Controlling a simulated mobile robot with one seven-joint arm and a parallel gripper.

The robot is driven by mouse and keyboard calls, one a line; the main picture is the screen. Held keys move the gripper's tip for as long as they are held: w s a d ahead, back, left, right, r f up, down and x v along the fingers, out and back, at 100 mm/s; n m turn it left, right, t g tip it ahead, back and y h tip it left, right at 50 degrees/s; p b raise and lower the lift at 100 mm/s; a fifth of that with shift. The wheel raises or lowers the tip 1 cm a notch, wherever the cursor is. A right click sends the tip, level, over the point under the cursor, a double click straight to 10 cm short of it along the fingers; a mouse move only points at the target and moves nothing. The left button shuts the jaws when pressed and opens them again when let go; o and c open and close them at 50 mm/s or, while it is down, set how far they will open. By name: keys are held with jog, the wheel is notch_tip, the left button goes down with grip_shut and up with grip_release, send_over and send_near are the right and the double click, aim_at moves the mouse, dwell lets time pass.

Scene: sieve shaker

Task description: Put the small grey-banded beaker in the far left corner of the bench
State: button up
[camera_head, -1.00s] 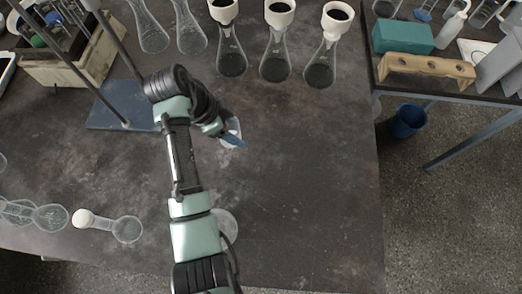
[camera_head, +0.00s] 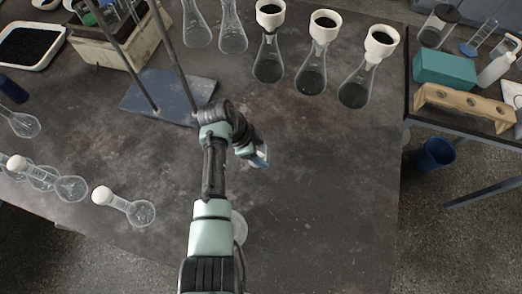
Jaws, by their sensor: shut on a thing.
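My gripper (camera_head: 258,159) is over the middle of the dark bench (camera_head: 320,190), shut on a small clear vessel that is mostly hidden behind the gripper and wrist. Only a sliver of it shows, so I cannot make out a grey band. In the far left part of the view, a white tray of dark grains (camera_head: 62,42) and a wooden box (camera_head: 95,50) of tools stand on the bench.
Flasks with white-collared funnels (camera_head: 311,80) stand along the back. A stand with a blue base (camera_head: 150,108) and upright rods is left of my arm. Stoppered flasks (camera_head: 142,213) lie front left. Bare bench lies right of my gripper.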

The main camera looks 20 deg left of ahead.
jog(key=shift+f, duration=0.15)
jog(key=o, duration=1.4)
jog(key=shift+c, duration=0.2)
